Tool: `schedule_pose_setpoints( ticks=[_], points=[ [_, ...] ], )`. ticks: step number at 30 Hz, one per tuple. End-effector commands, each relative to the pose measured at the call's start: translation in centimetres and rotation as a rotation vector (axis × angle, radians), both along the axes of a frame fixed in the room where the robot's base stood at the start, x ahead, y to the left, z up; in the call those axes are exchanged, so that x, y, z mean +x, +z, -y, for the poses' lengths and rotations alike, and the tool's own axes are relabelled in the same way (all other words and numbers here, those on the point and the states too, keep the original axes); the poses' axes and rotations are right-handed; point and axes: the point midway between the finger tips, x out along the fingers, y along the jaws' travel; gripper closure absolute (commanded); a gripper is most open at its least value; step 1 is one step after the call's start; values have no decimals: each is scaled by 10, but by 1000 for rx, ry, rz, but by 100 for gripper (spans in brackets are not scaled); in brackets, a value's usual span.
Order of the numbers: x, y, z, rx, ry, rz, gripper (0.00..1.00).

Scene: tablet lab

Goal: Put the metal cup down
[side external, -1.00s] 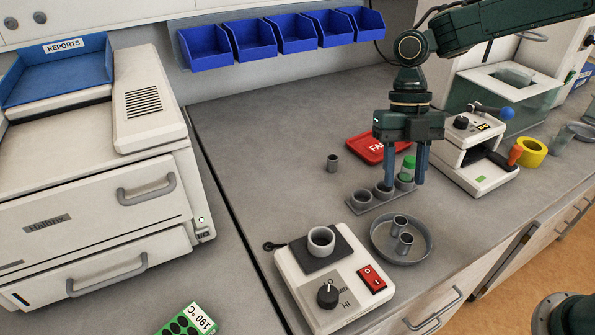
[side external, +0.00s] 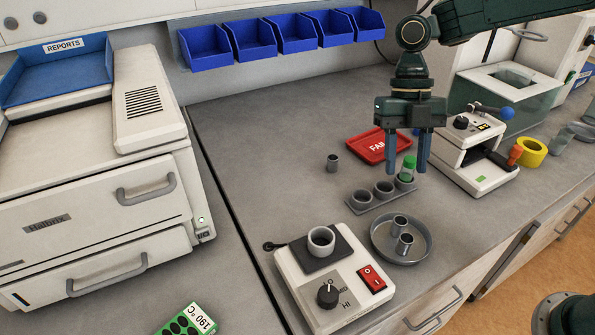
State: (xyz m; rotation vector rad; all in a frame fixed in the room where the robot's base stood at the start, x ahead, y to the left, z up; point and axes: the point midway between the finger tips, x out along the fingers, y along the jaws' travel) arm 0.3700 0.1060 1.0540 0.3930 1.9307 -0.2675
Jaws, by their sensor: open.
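Small grey metal cups show in several places. One cup (side external: 333,162) stands upright alone on the bench. Two more, a rear cup (side external: 399,223) and a front cup (side external: 404,244), stand in a round grey dish (side external: 376,247). I cannot tell which one the task means. My gripper (side external: 407,169) points down, open, with its fingers apart on either side of a green-capped vial (side external: 408,165) in the picture. The vial stands at the right end of a grey rack (side external: 366,205). Whether the fingers are level with the vial or behind it is unclear. No cup is between them.
A hot plate (side external: 353,300) bearing a pale cup (side external: 321,241) stands in front. A red tray (side external: 368,147) lies behind the rack. A white press-like device (side external: 482,172) and yellow tape roll (side external: 531,152) are to the right. The bench left of the lone cup is clear.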

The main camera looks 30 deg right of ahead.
Motion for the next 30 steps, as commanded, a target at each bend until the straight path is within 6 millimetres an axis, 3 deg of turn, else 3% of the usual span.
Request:
schedule_pose_setpoints(
  ticks=[5, 11, 21, 30],
  points=[
    [-6, 11, 3, -28, -97, 18, 58],
    [-22, 34, 10, -95, -364, 59, 58],
    [-64, 74, 31, -185, -1002, 133, 58],
    [-106, 93, 52, -179, -1578, 165, 58]
  ],
)
